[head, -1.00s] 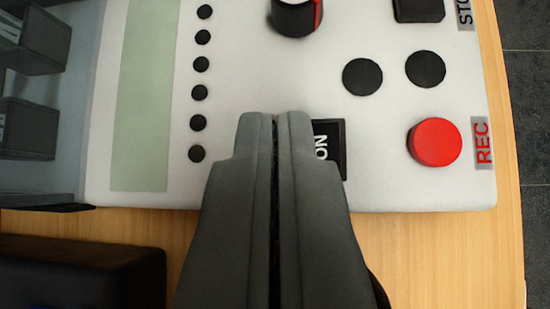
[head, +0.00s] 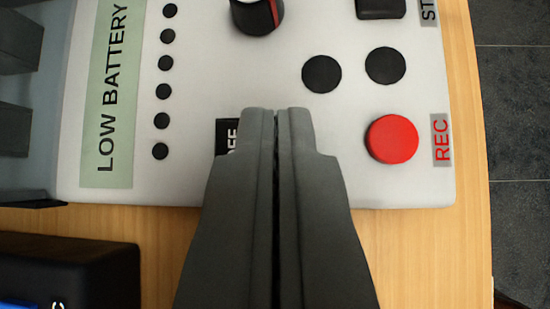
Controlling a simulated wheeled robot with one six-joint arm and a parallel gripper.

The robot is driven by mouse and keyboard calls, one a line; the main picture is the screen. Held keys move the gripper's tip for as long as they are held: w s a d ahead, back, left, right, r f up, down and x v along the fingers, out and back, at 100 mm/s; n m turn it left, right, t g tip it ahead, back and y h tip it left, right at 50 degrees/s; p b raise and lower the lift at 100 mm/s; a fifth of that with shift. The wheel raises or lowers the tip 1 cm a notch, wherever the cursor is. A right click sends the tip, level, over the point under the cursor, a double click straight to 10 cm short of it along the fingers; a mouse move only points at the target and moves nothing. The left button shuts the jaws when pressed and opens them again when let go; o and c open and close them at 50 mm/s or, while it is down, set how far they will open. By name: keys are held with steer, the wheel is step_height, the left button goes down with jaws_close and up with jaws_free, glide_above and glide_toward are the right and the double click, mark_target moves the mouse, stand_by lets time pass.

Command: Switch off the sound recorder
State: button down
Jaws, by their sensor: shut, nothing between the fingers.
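The sound recorder (head: 200,185) is a light grey panel on a wooden table, seen from above and turned sideways. Its pale green screen (head: 125,60) reads "LOW BATTERY". A black switch (head: 222,138) shows at the left of my fingertips, with a partly covered white label ending in "FF". The rest of the switch is hidden behind my fingers. My gripper (head: 276,112) is shut and empty, its tips over the switch. I cannot tell whether the tips touch it. A red button (head: 391,139) labelled "REC" is to the right.
A black knob with a red mark (head: 258,14), a black square button (head: 381,8) and two round black buttons (head: 321,74) surround the tips. Small black dots (head: 164,92) line the screen. A black box (head: 70,270) stands at lower left. The table (head: 465,150) ends at right.

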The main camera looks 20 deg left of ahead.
steer(key=r, duration=0.4)
steer(key=shift+s+r, duration=0.2)
steer(key=shift+s, duration=0.2)
steer(key=v, duration=0.9)
steer(key=shift+s+a, duration=0.1)
steer(key=shift+a, duration=0.05)
steer(key=shift+w+a+r, duration=0.2)
steer(key=shift+w+a, duration=0.1)
steer(key=shift+a, duration=0.35)
